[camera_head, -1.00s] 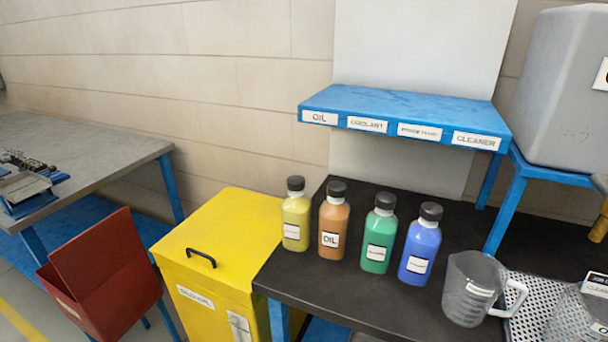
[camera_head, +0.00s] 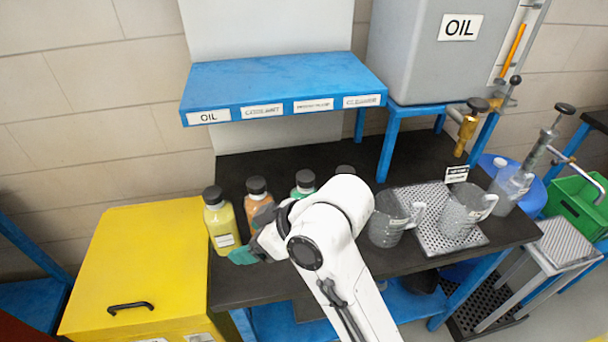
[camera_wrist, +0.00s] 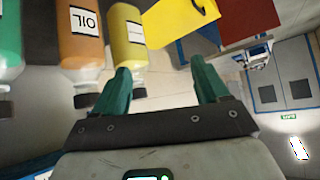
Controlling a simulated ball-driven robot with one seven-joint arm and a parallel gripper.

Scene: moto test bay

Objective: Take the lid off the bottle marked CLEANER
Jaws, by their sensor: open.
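A row of capped bottles stands on the black bench: a yellow one (camera_head: 222,226), an orange one (camera_head: 256,205) and a green one (camera_head: 303,181). A black cap (camera_head: 345,169) shows behind my arm; the rest of that bottle is hidden. Only the orange bottle's label, OIL, is legible, in the wrist view (camera_wrist: 84,22); I cannot read CLEANER on any bottle. My gripper (camera_wrist: 163,85) is open with nothing between its teal fingers. In the head view it is low in front of the yellow and orange bottles. The wrist view shows the bottles upside down.
A blue shelf (camera_head: 280,80) with name labels, CLEANER rightmost, overhangs behind the bottles. A clear jug (camera_head: 385,226) stands right of my arm, and another (camera_head: 462,212) sits on a perforated tray (camera_head: 432,238). A yellow bin (camera_head: 125,260) stands left of the bench.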

